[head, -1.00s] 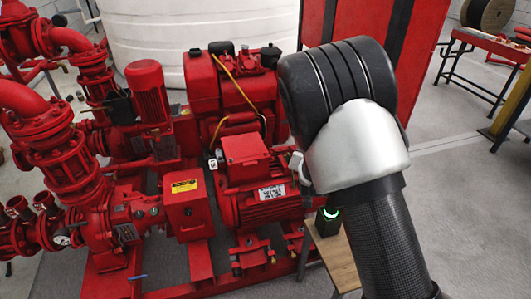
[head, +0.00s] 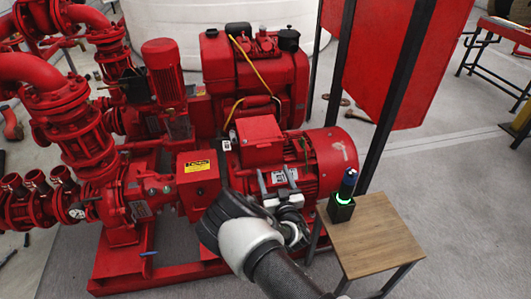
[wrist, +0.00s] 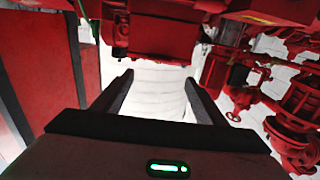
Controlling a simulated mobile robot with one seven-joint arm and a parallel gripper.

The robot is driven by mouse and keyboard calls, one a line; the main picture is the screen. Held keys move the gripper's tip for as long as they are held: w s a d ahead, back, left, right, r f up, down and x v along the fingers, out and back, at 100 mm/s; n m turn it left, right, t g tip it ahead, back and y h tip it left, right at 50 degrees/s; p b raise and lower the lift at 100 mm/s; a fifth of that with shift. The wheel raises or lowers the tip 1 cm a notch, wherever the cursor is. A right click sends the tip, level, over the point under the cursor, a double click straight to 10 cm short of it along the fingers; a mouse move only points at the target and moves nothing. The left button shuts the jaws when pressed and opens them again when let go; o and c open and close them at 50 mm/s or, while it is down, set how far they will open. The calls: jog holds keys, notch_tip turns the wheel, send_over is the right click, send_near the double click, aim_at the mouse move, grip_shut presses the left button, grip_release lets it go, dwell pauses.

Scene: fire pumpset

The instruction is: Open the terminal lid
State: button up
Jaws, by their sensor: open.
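The terminal lid (head: 258,130) is the red top of the box on the red electric motor (head: 325,160). It looks closed in the head view. My gripper (head: 278,178) is at the near side of the motor, below and slightly right of the terminal box in the picture. Its two fingers are apart with nothing between them. In the wrist view my gripper (wrist: 157,80) shows open, with the white tank behind the gap. Red machine parts fill the top of that view; I cannot tell which of them is the lid. Contact with the motor cannot be told.
A small wooden table (head: 375,240) with a dark device (head: 342,205) with a green-lit ring stands right of the motor. Red pump pipes (head: 75,130) are at left, a red engine (head: 260,75) behind. A red panel (head: 385,60) with dark posts stands at right.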

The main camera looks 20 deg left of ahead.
aim_at(264, 147)
jog(key=b+x, duration=0.3)
jog(key=x, duration=1)
